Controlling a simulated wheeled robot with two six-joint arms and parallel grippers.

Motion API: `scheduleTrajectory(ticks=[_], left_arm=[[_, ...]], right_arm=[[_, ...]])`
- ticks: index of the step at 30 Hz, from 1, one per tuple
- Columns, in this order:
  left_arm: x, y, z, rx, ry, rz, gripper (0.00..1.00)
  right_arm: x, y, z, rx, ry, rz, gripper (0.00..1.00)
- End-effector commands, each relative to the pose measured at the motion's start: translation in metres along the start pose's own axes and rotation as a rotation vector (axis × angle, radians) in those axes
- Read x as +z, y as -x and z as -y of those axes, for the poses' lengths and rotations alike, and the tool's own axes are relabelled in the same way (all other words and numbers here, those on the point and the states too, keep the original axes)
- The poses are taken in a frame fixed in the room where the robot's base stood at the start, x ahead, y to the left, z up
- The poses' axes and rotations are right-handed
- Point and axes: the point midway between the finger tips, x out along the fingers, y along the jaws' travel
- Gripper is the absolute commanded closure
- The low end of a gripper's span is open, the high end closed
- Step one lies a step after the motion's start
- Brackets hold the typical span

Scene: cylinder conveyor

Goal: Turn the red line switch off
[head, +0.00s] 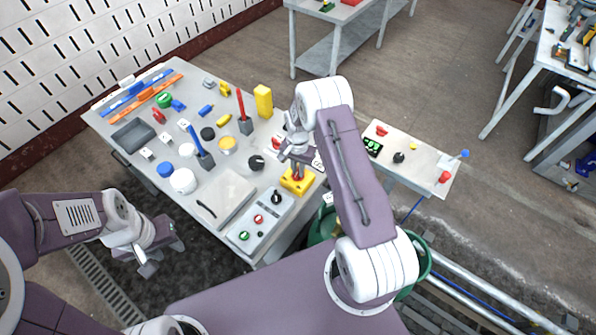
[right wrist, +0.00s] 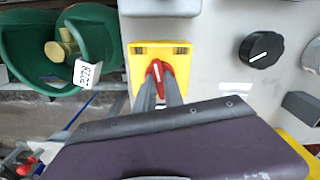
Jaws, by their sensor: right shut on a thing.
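The red line switch is a red handle (right wrist: 156,70) on a square yellow base (right wrist: 178,49). In the head view its yellow base (head: 290,186) sits at the right front edge of the grey table. My right gripper (right wrist: 161,84) is shut on the red handle, one finger on each side. The handle is tilted slightly from the base's upright axis in the wrist view; its lower part is hidden between the fingers. In the head view my right gripper (head: 296,166) is over the switch. My left gripper (head: 162,256) is off the table's front left, open and empty.
A control panel (head: 262,222) with several knobs lies left of the switch. A black knob (head: 257,162) stands behind it.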

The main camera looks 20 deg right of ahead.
Motion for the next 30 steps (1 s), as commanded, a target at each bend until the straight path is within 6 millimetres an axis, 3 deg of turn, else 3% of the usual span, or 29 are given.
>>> scheduleTrajectory(ticks=[30], left_arm=[[0.003, -0.026, 0.001, 0.0, 0.0, 0.0, 0.64]], right_arm=[[-0.001, 0.001, 0.001, -0.005, -0.885, -0.003, 1.0]])
